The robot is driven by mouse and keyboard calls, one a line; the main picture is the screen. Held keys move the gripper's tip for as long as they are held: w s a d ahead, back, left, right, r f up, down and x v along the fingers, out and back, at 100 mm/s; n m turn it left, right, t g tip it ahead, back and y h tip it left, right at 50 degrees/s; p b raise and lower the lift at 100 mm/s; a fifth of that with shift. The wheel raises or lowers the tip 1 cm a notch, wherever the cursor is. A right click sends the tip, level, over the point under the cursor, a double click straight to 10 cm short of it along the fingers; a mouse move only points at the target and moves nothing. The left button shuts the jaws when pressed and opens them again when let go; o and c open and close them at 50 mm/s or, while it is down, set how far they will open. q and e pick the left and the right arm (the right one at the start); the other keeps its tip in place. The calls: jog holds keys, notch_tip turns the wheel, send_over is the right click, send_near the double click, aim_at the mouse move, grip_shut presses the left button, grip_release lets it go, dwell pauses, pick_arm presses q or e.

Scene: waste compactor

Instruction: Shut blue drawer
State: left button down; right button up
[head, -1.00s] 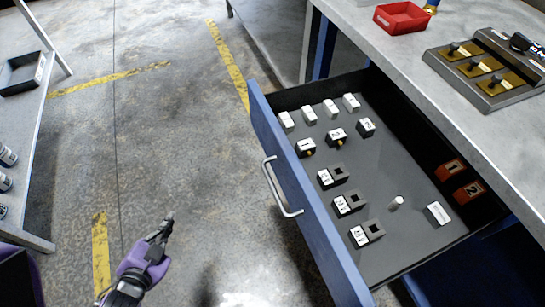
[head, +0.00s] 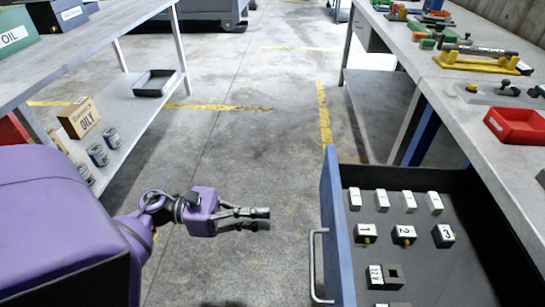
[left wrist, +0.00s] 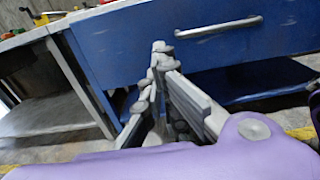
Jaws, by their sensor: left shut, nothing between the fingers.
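The blue drawer (head: 338,225) stands pulled out from the workbench on the right in the head view. Its silver bar handle (head: 314,262) is on the front panel, facing left. Numbered blocks and white pieces sit inside the drawer. My left gripper (head: 268,218) is shut and empty, to the left of the drawer front and apart from it, with its fingers pointing right. In the left wrist view, my gripper (left wrist: 160,52) shows in front of the blue drawer front (left wrist: 135,45), with the handle (left wrist: 218,27) to the right of the fingertips. My right gripper is not in view.
The right workbench (head: 425,60) carries a red tray (head: 517,125) and tools. A left table has a lower shelf with cans, an oily box (head: 78,117) and a dark tray (head: 155,82). The concrete floor between them is clear.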

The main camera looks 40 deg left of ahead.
pick_arm(q)
jog(key=p, duration=0.1)
send_near(326, 220)
jog(key=x, duration=0.5)
jog(key=shift+d+r, duration=0.2)
jog(key=shift+w+d+f, duration=0.1)
jog(key=shift+w+d, duration=0.25)
jog(key=shift+d, duration=0.15)
jog(key=shift+w+d, duration=0.1)
jog(key=shift+d, duration=0.05)
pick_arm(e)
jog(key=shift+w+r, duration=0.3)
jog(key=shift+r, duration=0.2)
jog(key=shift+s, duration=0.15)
